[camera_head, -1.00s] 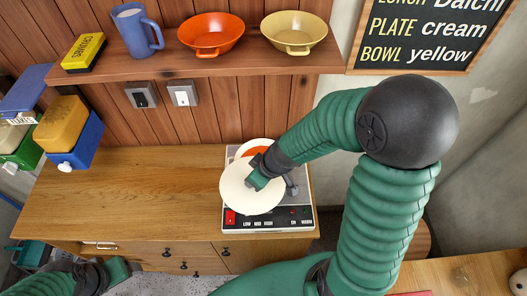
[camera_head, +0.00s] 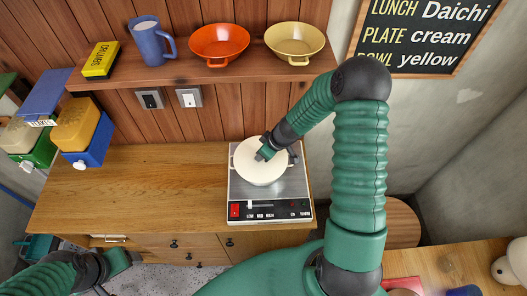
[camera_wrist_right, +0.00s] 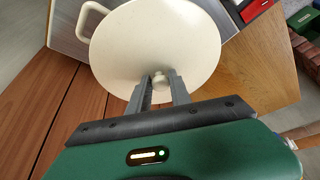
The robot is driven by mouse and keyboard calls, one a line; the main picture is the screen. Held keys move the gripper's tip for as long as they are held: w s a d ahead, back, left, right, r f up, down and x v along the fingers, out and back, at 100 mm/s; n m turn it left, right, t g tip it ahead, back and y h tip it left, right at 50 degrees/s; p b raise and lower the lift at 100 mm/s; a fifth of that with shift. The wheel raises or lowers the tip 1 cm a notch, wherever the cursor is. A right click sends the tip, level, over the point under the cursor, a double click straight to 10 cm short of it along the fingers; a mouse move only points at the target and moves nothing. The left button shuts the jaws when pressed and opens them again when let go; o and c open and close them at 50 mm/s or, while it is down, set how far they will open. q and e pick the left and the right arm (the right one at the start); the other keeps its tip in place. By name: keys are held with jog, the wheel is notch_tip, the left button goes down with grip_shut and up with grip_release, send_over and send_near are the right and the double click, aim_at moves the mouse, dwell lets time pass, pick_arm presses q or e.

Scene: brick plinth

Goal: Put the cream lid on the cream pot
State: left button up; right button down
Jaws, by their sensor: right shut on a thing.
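The cream lid (camera_head: 258,158) covers the top of the cream pot (camera_head: 262,183), which stands on the hot plate. In the right wrist view the lid (camera_wrist_right: 150,40) is a round disc with a small knob, and one pot handle (camera_wrist_right: 88,18) sticks out beside it. The pot's inside is hidden. I cannot tell whether the lid rests fully on the rim. My right gripper (camera_head: 264,154) is shut on the lid's knob, which shows between its fingers (camera_wrist_right: 160,88). My left gripper (camera_head: 118,264) is low at the left, away from the pot; its fingers are unclear.
The hot plate (camera_head: 240,196) has a control strip along its front. The wooden counter (camera_head: 140,185) is clear left of it. Food dispensers (camera_head: 80,135) stand at the far left. A shelf (camera_head: 190,76) above holds a blue mug, an orange bowl, a yellow bowl and a yellow box.

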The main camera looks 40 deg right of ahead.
jog(key=c, duration=1.5)
grip_release()
jog(key=shift+o, duration=1)
jog(key=shift+w+d+f, duration=0.1)
jog(key=shift+w+d, duration=0.05)
jog(key=shift+o, duration=0.6)
jog(key=shift+d+f, duration=0.15)
jog(key=shift+d, duration=0.9)
jog(key=shift+a, duration=0.3)
jog(key=v, duration=0.5)
jog(key=shift+w+a+b, duration=0.1)
jog(key=shift+a+b, duration=0.15)
jog(key=shift+b, duration=0.15)
jog(key=v, duration=0.7)
pick_arm(q)
jog(key=shift+w+d+f+b, duration=0.25)
jog(key=shift+d+f+b, duration=0.15)
jog(key=shift+d+f, duration=0.4)
pick_arm(e)
jog(key=s+a+r+m+g+h, duration=0.1)
jog(key=s+a+m, duration=0.3)
jog(key=s+a, duration=0.6)
jog(key=shift+s+a+g+h, duration=0.3)
jog(key=shift+a+g, duration=0.2)
jog(key=shift+a, duration=1.1)
